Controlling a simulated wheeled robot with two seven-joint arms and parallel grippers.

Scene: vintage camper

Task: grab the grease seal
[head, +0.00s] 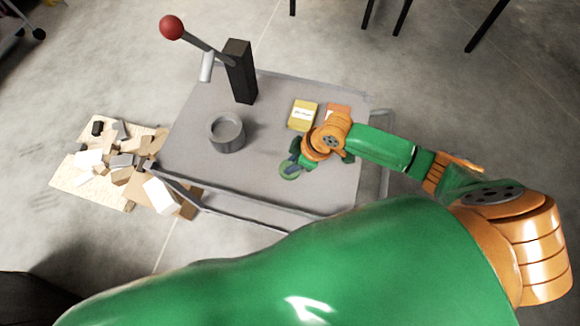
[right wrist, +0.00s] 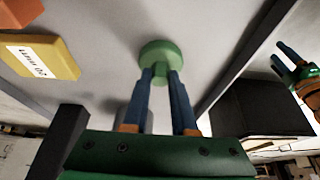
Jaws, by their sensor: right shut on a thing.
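The grease seal, a small green round piece (head: 290,173), is at the front right part of the grey table (head: 200,170). In the right wrist view the green piece (right wrist: 158,50) shows as a disc with a small raised block. My right gripper (head: 293,163) comes in from the right. Its blue fingers (right wrist: 160,76) are shut on the block, in front of the disc. Whether the disc touches the tabletop is hard to tell. My left gripper is outside the head view; it shows at the right of the right wrist view (right wrist: 281,59), fingers apart and empty.
A yellow box (head: 302,115) and an orange box (head: 338,112) lie behind the right gripper. A grey round container (head: 228,134) and a black post with a red-knobbed lever (head: 240,75) stand to the left. Loose blocks lie on the floor at left (head: 90,158).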

